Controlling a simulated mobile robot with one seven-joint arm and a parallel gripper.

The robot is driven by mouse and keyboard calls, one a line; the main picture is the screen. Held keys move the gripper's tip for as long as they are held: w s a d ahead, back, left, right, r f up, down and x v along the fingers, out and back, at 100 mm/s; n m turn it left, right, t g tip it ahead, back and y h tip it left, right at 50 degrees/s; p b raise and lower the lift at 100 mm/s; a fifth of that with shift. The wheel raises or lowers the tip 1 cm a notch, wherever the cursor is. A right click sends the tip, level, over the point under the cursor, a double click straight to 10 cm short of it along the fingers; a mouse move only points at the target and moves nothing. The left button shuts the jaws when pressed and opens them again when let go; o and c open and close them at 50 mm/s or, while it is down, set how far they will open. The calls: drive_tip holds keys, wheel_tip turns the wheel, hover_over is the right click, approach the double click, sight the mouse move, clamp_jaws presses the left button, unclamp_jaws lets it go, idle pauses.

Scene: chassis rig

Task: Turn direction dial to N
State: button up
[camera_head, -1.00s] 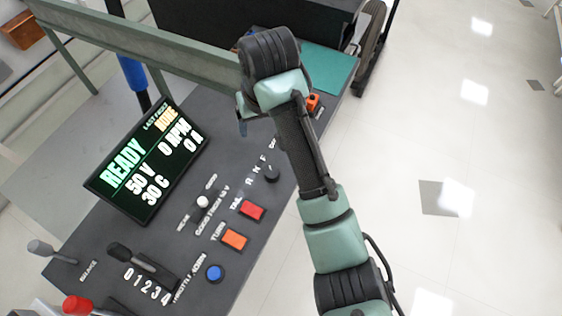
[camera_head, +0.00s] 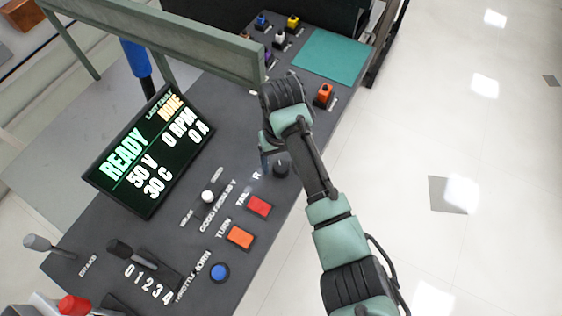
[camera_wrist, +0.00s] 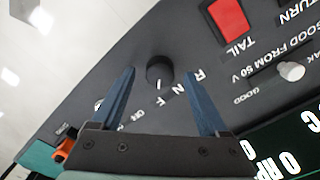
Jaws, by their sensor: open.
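The direction dial is a small round black knob (camera_wrist: 160,67) on the dark panel, with a white pointer mark. In the wrist view the mark points toward the bottom of the picture, nearest the F end of the letters R, N, F (camera_wrist: 178,88). The dial also shows in the head view (camera_head: 281,170), just beside my gripper (camera_head: 266,160). My gripper's two blue fingers (camera_wrist: 161,76) are open, one on each side of the dial in the wrist view. Nothing is between them but the knob in line of sight; I cannot tell whether they touch it.
A red TAIL button (camera_head: 260,206), an orange TURN button (camera_head: 240,237) and a small white-tipped toggle (camera_head: 208,196) sit near the dial. An orange switch (camera_head: 324,94) lies farther along. The lit display (camera_head: 150,150) stands left. A green rail (camera_head: 150,38) runs behind.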

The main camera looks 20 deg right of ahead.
drive_tip(key=shift+f, duration=0.55)
clamp_jaws()
drive_tip(key=shift+r+n+p, duration=0.15)
drive_tip(key=shift+n+p, duration=0.2)
drive_tip(key=shift+n, duration=0.05)
drive_tip(key=n+p, duration=0.1)
drive_tip(key=n, duration=0.1)
drive_tip(key=shift+n+p, duration=0.3)
drive_tip(key=shift+p, duration=0.1)
drive_tip(key=n+p, duration=0.2)
drive_tip(key=n, duration=0.3)
drive_tip(key=shift+w, duration=0.1)
drive_tip(key=shift+n, duration=0.3)
